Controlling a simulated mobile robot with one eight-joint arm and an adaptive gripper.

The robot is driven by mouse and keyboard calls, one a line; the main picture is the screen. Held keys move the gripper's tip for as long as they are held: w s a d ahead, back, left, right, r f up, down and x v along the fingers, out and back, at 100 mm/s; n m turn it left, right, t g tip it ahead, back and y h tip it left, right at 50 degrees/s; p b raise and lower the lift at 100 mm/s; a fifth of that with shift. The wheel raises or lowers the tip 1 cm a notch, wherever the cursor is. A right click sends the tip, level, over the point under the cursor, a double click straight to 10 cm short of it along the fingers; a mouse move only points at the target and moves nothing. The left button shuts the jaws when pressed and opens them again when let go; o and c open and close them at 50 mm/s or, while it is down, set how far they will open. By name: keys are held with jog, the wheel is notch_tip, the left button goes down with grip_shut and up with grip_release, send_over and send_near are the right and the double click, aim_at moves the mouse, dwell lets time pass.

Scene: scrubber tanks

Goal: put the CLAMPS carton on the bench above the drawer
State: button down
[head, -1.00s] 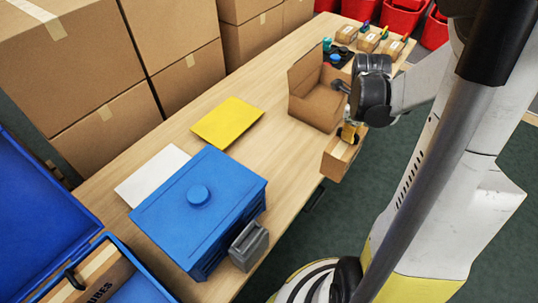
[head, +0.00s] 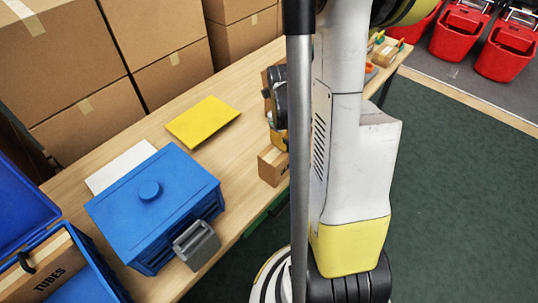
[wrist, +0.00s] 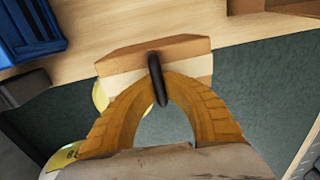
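A small brown carton (head: 271,166) with a pale tape band hangs from my gripper at the bench's front edge. In the wrist view the carton (wrist: 130,52) has a black handle, and the yellow fingers of my gripper (wrist: 160,82) close on that handle. No label is readable on it. In the head view my gripper (head: 280,137) is partly hidden behind my arm. The wooden bench (head: 245,105) runs diagonally. The carton overlaps its front edge in the wrist view; its height above the top is unclear. A green part (head: 262,214) shows below the bench edge, possibly the drawer.
A blue lidded box (head: 155,195) with a grey bin (head: 196,244) at its front stands left of the carton. A yellow sheet (head: 203,121) and a white sheet (head: 122,165) lie behind. A TUBES carton (head: 45,275) sits in a blue crate at lower left. Bare bench lies between.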

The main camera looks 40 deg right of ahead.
jog(key=w+f, duration=0.1)
jog(key=w, duration=0.1)
jog(key=w+f+b, duration=0.1)
jog(key=w, duration=0.1)
jog(key=shift+w+a+f, duration=0.1)
jog(key=shift+a+f, duration=0.2)
jog(key=shift+f, duration=0.05)
notch_tip(320, 180, down, 4)
jog(key=shift+b, duration=1)
jog(key=shift+r, duration=0.15)
jog(key=c, duration=2.2)
grip_release()
jog(key=shift+f, duration=0.2)
jog(key=o, duration=0.6)
jog(key=shift+r, duration=0.15)
